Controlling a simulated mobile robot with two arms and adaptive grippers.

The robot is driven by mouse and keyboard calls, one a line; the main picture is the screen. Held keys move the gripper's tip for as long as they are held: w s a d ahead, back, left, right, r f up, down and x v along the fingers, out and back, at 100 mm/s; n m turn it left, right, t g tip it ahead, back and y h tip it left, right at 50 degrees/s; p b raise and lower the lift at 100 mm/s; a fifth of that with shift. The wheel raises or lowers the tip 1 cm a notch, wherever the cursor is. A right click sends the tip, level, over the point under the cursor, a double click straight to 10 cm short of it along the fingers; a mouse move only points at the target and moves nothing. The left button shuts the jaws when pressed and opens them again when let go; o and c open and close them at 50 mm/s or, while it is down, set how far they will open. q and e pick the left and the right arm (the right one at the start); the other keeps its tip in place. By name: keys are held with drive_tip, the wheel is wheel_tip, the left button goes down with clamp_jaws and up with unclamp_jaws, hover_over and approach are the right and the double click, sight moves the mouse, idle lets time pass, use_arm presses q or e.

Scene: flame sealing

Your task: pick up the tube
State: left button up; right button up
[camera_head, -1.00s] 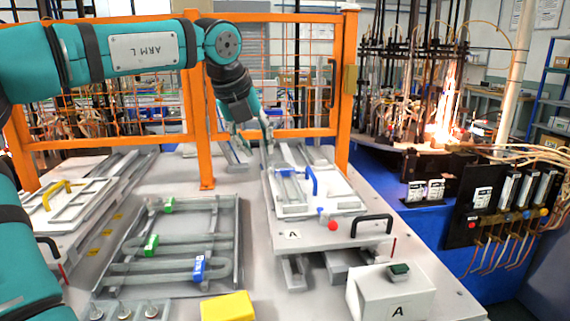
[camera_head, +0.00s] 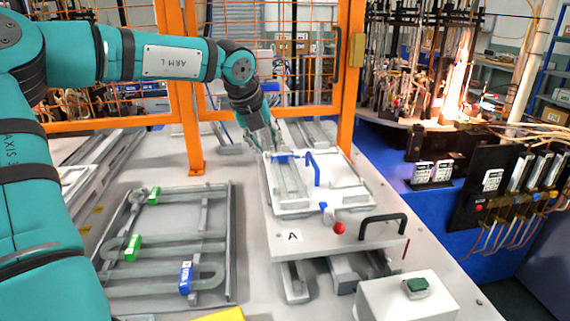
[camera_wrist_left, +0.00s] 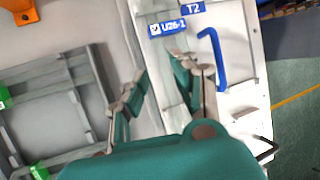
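A pale tube (camera_head: 290,183) with a blue tag (camera_head: 284,159) appears to lie on white fixture A (camera_head: 340,198); its outline is faint. In the left wrist view the tag (camera_wrist_left: 167,27) reads something like "U26-1". My left gripper (camera_head: 264,148) is over the fixture's far left part, close to the tag. In the left wrist view my left gripper (camera_wrist_left: 162,68) has its two fingers apart, with pale fixture or tube surface behind the gap. Nothing is visibly held. Contact with the tube cannot be told. My right gripper is out of view.
A blue handle (camera_head: 312,167) stands beside the tag. A black handle (camera_head: 382,222) and red knob (camera_head: 338,228) are at the fixture's front. A rack (camera_head: 232,240) with bent tubes lies left. An orange fence (camera_head: 342,75) stands behind; a flame (camera_head: 455,85) burns at right.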

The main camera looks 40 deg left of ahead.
sight(276, 165)
use_arm(q)
drive_tip(key=shift+x, duration=1)
drive_tip(key=shift+w+d+f+p, duration=0.1)
drive_tip(key=shift+d+f+p, duration=0.05)
drive_tip(key=shift+f+p, duration=0.25)
drive_tip(key=x, duration=0.1)
drive_tip(key=p+x, duration=0.1)
drive_tip(key=x, duration=0.1)
drive_tip(key=shift+w+d+f, duration=0.1)
drive_tip(key=shift+d+f, duration=0.05)
drive_tip(key=shift+f, duration=0.2)
drive_tip(key=shift+w+f, duration=0.2)
drive_tip(key=shift+f, duration=0.1)
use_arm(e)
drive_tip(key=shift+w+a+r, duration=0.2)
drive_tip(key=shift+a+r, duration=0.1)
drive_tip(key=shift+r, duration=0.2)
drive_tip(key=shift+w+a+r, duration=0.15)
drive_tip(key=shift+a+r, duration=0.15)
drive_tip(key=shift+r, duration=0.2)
use_arm(q)
drive_tip(key=shift+s+r, duration=0.1)
drive_tip(key=shift+s, duration=0.05)
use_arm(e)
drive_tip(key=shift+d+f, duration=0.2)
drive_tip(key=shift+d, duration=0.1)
